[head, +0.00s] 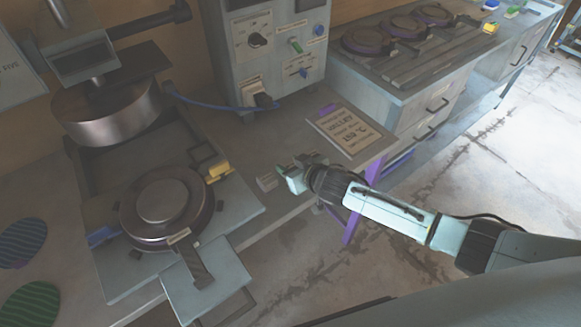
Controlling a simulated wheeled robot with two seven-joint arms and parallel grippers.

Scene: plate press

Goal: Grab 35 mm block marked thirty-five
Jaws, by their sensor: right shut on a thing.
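My right gripper (290,180) is at the front edge of the bench, between the press and the paper card. It is shut on a small block, which the gripper mostly hides. A small grey block (268,182) stands on the bench just left of the gripper. Another small grey piece shows behind the gripper. Any markings on these blocks are too small to read, so I cannot tell which is marked thirty-five. My left gripper is not in view.
The plate press has a raised upper drum (108,112) and a round lower plate (165,203). A control box (268,60) stands behind. A printed card (343,130) lies right of the gripper. Drawers (425,108) and a worktop with round moulds are farther right.

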